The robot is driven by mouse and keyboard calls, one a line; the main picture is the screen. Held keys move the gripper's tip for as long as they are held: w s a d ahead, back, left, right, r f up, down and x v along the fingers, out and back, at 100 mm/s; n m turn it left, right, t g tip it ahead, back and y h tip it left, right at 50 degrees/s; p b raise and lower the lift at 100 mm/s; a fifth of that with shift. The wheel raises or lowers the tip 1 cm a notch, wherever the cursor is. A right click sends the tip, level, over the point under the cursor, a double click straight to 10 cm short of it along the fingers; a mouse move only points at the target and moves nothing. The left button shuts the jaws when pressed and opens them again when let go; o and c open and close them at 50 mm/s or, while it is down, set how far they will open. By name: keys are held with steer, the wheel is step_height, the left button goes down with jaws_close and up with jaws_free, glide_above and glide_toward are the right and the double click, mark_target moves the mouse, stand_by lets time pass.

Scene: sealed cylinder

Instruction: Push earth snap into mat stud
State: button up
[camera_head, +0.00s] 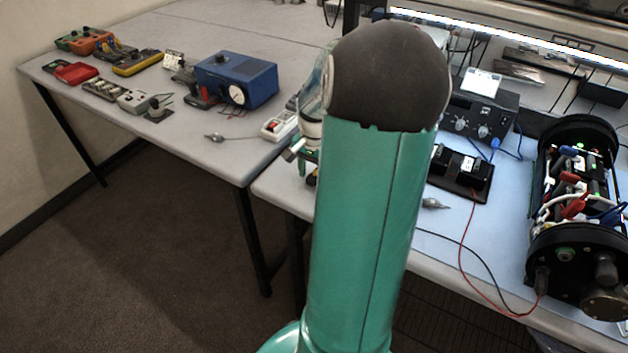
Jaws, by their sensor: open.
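The pale blue mat (505,215) covers the right-hand bench top. I cannot make out a stud on it. A small grey pointed piece (432,203) lies on the mat just right of my arm; I cannot tell whether it is the earth snap. A black cord runs over the mat from behind my arm to the right. My green arm with its dark joint fills the middle and hides part of the mat. My gripper (298,152) shows only partly at the arm's left edge, above the near-left end of the right bench. It is open, and nothing is visible in it.
A black device (462,172) on a dark board and a black instrument box (480,115) sit behind. The left bench holds a blue box (236,80) and several meters. Red and black leads cross the front edge.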

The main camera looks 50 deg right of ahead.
steer(key=c, duration=1)
steer(key=shift+r, duration=0.1)
steer(key=shift+r, duration=0.65)
steer(key=s+a+r, duration=0.2)
steer(key=s+r, duration=0.2)
steer(key=s+a+r, duration=0.3)
steer(key=s, duration=0.1)
steer(key=s+a+r, duration=0.2)
steer(key=s+r, duration=0.2)
steer(key=shift+a+r, duration=0.2)
steer(key=shift+r, duration=0.1)
